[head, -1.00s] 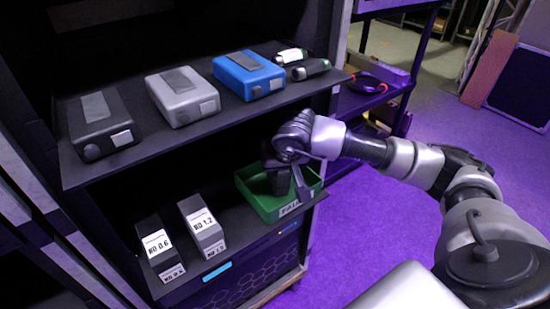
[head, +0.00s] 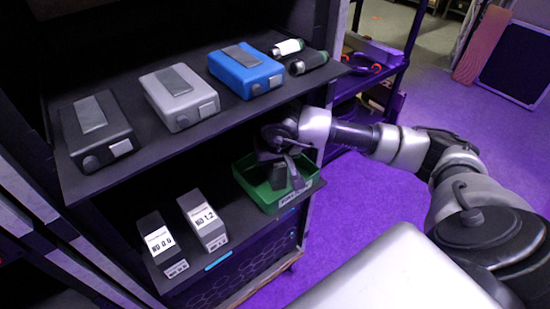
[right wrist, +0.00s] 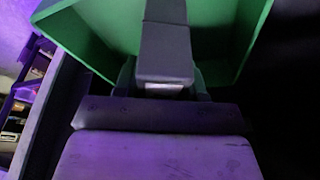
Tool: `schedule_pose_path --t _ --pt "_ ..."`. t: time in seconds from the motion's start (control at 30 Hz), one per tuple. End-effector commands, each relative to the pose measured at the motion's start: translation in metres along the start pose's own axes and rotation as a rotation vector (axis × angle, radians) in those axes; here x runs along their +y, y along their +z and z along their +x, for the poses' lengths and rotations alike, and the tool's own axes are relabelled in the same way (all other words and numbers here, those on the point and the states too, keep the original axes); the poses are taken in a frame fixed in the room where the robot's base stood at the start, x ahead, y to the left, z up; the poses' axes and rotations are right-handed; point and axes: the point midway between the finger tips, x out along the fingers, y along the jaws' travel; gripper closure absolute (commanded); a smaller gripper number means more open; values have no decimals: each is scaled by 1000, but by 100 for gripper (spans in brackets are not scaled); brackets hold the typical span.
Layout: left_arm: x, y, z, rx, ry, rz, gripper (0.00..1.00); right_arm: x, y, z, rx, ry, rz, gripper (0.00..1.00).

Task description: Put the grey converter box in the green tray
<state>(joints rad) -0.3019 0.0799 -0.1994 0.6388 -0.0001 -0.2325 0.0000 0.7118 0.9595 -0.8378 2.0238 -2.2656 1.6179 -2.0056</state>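The grey converter box (head: 180,97) lies on the upper shelf, between a black box and a blue box. No gripper is near it. The green tray (head: 243,181) stands at the right end of the lower shelf, with a label on its front. My right gripper (head: 286,178) reaches into the tray from above, its dark fingers partly hiding the inside. My left gripper is not in view.
A black box (head: 95,130), a blue box (head: 246,70) and two small cylinders (head: 300,57) share the upper shelf. Two labelled ND boxes (head: 203,220) stand left of the tray. The upper shelf edge overhangs the lower shelf. Purple floor on the right is open.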

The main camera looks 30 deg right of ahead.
Motion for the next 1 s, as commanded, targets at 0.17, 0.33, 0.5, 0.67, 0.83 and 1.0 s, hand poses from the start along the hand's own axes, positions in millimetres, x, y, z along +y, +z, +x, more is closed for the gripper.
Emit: schedule_pose_path --t 0.17,0.33,0.5,0.67,0.83,1.0 --pt "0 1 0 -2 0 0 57 0 0 0 0 0 0 36" --pt "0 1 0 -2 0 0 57 0 0 0 0 0 0 36" --pt "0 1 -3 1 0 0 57 0 -1 -3 0 0 0 36" --pt "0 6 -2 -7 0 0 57 0 -2 -30 6 -2 -1 36" --pt "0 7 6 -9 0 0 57 0 37 -41 0 0 -7 36" --pt "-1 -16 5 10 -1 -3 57 0 74 -53 0 -1 -4 36"
